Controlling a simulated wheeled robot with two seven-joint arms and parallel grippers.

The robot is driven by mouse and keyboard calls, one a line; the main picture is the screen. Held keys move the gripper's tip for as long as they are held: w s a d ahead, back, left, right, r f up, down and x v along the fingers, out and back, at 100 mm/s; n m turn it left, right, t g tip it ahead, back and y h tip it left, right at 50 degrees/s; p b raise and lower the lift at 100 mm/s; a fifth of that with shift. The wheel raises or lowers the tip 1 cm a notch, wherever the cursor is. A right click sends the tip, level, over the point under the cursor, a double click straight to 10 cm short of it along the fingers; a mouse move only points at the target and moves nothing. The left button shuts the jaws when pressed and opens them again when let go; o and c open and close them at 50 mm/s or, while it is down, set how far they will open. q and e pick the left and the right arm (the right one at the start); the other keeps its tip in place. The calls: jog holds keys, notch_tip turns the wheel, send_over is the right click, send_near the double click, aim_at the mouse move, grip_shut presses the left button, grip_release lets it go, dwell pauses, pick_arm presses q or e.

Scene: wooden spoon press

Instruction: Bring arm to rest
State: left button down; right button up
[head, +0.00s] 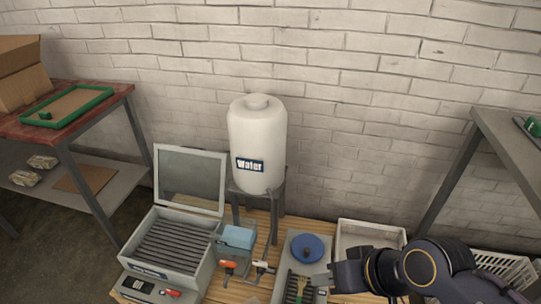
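My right arm comes in from the lower right, and its dark gripper (324,281) is low over the right side of a grey tray (288,250). I cannot tell whether its fingers are open or shut, and no held thing is visible. The tray holds a blue round piece (307,248) and dark slats with a thin green and tan item (301,287) among them. A grey press-like box (190,212) stands to the left with its lid (190,178) raised and dark slats inside. My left gripper is not in view.
A white water tank (257,135) stands on a dark stand behind the wooden bench. A pale open bin (370,233) is behind my gripper. Shelves flank both sides.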

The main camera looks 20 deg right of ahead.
notch_tip(320, 180, up, 27)
jog(key=p, duration=2.5)
